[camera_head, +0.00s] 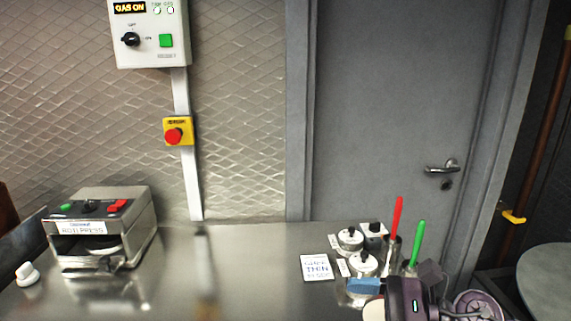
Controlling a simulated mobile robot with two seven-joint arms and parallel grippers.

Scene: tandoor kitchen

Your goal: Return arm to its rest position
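My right arm with its gripper (405,299) shows at the bottom right, dark purple with a small cyan light, over the front right part of the steel counter (245,275). Its fingers cannot be made out, so I cannot tell whether it is open or shut. A blue item (364,286) shows just left of it; I cannot tell whether they touch. My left arm and gripper are not in view.
A roti press (103,228) stands at left. The counter's middle is clear. A grey door (395,110) is behind.

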